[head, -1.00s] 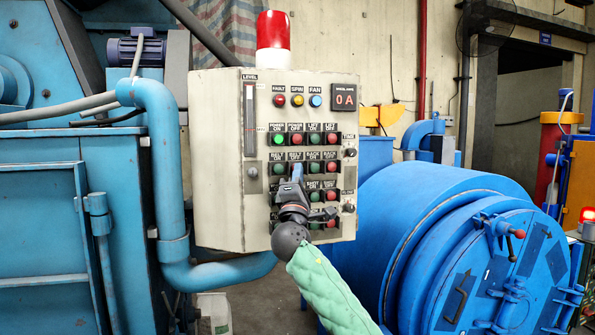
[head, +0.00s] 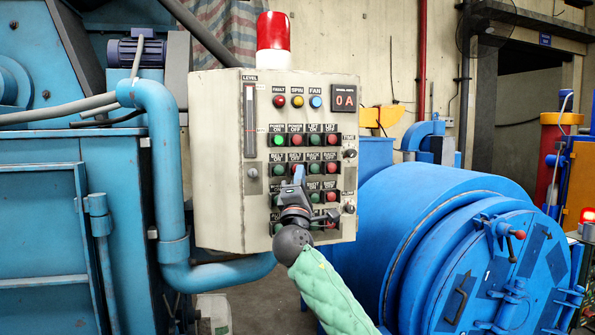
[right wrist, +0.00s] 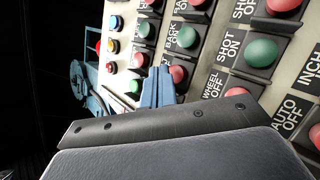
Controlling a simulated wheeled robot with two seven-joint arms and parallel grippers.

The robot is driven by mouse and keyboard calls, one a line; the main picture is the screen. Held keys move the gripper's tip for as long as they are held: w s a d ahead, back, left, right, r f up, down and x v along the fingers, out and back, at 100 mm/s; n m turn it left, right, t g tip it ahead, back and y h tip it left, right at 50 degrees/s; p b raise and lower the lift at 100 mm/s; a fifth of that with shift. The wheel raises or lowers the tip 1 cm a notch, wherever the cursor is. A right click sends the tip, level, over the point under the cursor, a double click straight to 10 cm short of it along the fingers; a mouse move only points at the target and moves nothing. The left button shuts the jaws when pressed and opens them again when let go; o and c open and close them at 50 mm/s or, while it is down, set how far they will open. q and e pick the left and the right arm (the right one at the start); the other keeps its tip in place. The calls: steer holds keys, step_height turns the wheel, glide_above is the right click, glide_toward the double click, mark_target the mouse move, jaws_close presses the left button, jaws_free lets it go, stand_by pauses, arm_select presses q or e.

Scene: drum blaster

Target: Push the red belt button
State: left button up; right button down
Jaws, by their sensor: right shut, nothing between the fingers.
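The control panel (head: 220,160) is a beige box with rows of green and red buttons. The red belt button (head: 296,168), in the second row, is partly hidden behind my fingertips in the head view. In the right wrist view, the red belt button (right wrist: 178,74) shows just right of the fingertips. My right gripper (head: 299,171) is shut and empty, with its blue fingers pointing at the panel. Its fingers also show in the right wrist view (right wrist: 158,80). I cannot tell whether they touch the button or panel. My left gripper is not in view.
Neighbouring buttons, including the green back button (right wrist: 187,37) and the green shot button (right wrist: 262,52), lie close around the fingers. A blue pipe (head: 168,180) runs left of the panel. A large blue drum (head: 420,220) stands to the right.

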steer(key=s, duration=0.1)
steer(key=s+d, duration=0.1)
steer(key=s, duration=0.2)
steer(key=shift+s+d+p, duration=0.25)
steer(key=shift+s+p, duration=0.1)
stand_by(0.3)
stand_by(0.7)
